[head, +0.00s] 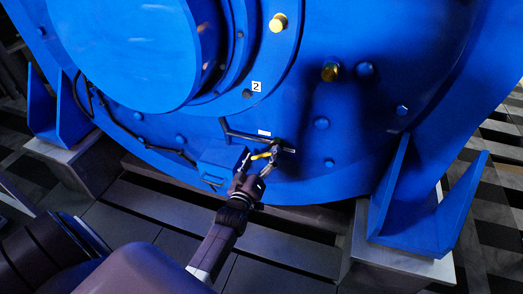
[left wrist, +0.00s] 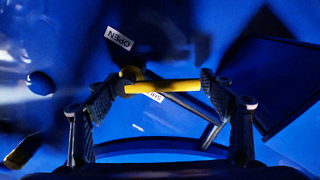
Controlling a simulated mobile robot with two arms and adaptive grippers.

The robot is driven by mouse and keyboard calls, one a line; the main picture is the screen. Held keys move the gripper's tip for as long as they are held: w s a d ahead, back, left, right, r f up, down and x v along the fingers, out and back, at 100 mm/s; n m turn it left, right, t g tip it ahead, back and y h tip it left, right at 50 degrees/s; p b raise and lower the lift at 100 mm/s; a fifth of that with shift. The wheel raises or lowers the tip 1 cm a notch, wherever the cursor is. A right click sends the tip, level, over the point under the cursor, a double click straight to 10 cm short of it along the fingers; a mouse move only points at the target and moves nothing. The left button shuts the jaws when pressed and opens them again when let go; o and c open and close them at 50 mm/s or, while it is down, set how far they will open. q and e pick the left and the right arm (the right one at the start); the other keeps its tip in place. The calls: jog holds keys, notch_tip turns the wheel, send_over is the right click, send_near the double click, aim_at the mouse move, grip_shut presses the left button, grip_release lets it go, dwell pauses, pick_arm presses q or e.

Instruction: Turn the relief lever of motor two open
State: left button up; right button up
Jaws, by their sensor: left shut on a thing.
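The relief lever has a yellow handle (head: 261,156) and sits low on the blue motor (head: 300,110), below a plate marked 2 (head: 256,86). My left gripper (head: 259,163) is at the lever. In the left wrist view the yellow handle (left wrist: 172,87) lies nearly level between the two fingertips, and the gripper is shut on it. The OPEN label (left wrist: 118,37) is above and left of the lever's rounded pivot end. A second label (left wrist: 155,97) is just below the handle, partly hidden by it and not readable. My right gripper is not in view.
A dark pipe (head: 245,135) runs beside the lever on the motor face. A blue box (head: 218,162) juts out just left of the gripper. Brass fittings (head: 278,22) are higher up. Blue support brackets (head: 425,215) stand at both sides.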

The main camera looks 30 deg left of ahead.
pick_arm(q)
jog(key=n, duration=0.1)
jog(key=f+n, duration=0.1)
jog(key=n, duration=0.1)
jog(key=shift+d+f+n, duration=0.15)
jog(key=shift+d+n, duration=0.1)
jog(key=shift+n, duration=0.65)
jog(key=shift+w+d+f+n, duration=0.15)
jog(key=shift+d+n, duration=0.25)
jog(key=shift+n, duration=0.65)
jog(key=shift+d+f+n, duration=0.15)
jog(key=shift+d+n, duration=0.2)
jog(key=shift+n, duration=0.75)
jog(key=shift+w+d+f+n, duration=0.15)
jog(key=shift+d+n, duration=0.25)
jog(key=shift+n, duration=0.65)
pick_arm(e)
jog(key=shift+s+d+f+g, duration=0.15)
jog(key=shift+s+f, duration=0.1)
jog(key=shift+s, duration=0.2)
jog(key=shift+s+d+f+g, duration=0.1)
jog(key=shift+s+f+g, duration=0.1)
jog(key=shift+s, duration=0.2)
pick_arm(q)
jog(key=o, duration=1.3)
jog(key=shift+d+f, duration=0.1)
jog(key=o, duration=0.3)
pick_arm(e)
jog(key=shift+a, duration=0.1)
